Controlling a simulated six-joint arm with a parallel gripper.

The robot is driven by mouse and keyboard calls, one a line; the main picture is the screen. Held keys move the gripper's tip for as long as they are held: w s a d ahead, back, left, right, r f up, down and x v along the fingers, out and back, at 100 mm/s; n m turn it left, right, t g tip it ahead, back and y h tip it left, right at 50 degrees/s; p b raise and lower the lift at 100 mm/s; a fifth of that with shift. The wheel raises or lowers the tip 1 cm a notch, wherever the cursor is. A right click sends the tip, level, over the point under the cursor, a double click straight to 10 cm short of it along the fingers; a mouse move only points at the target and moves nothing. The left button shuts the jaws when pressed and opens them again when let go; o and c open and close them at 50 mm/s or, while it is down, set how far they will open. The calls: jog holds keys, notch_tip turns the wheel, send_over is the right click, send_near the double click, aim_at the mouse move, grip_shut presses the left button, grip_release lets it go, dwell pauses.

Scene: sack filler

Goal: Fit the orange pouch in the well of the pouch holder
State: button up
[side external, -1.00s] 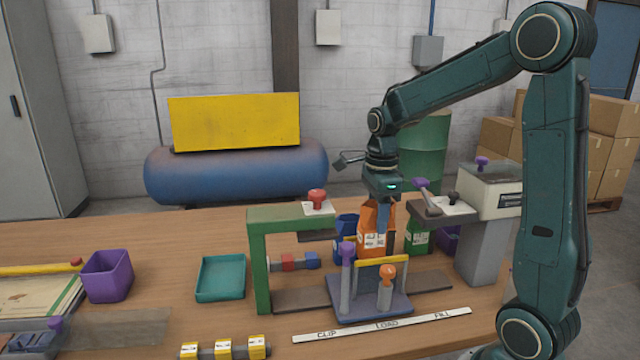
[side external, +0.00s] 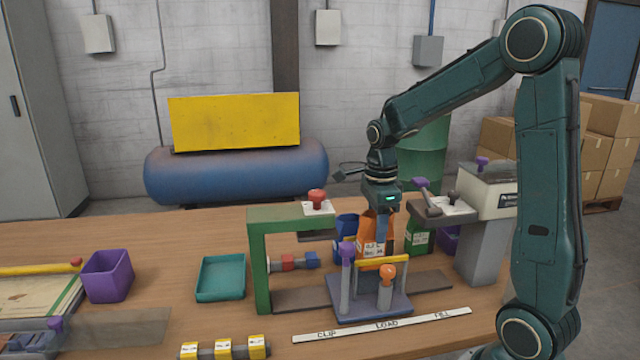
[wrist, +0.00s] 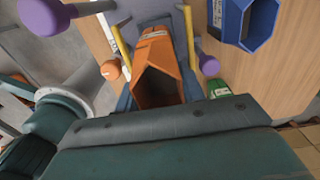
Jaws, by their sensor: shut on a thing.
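The orange pouch (side external: 372,237) is upright and open at the top, with a white label on its front. It also shows from above in the wrist view (wrist: 165,52). My gripper (side external: 380,215) is shut on its upper part, one finger on each side in the wrist view (wrist: 157,92). The pouch holder (side external: 372,308) is a grey-blue base with a yellow bar, a purple-topped post and an orange-knobbed post. The pouch stands behind the yellow bar, between the yellow rails in the wrist view. Its lower end is hidden, so I cannot tell how deep it sits.
A green frame (side external: 260,265) with a red knob stands left of the holder. A blue container (side external: 346,228) and a green pouch (side external: 418,240) are close behind. A grey filler stand (side external: 484,250) is at right. A teal tray (side external: 221,278) and purple bin (side external: 107,276) lie left.

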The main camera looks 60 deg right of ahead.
aim_at(375, 244)
jog(key=shift+f, duration=2.55)
jog(key=o, duration=1)
jog(key=shift+r, duration=0.1)
notch_tip(375, 244, up, 14)
jog(key=shift+f, duration=0.2)
jog(key=shift+a, duration=0.1)
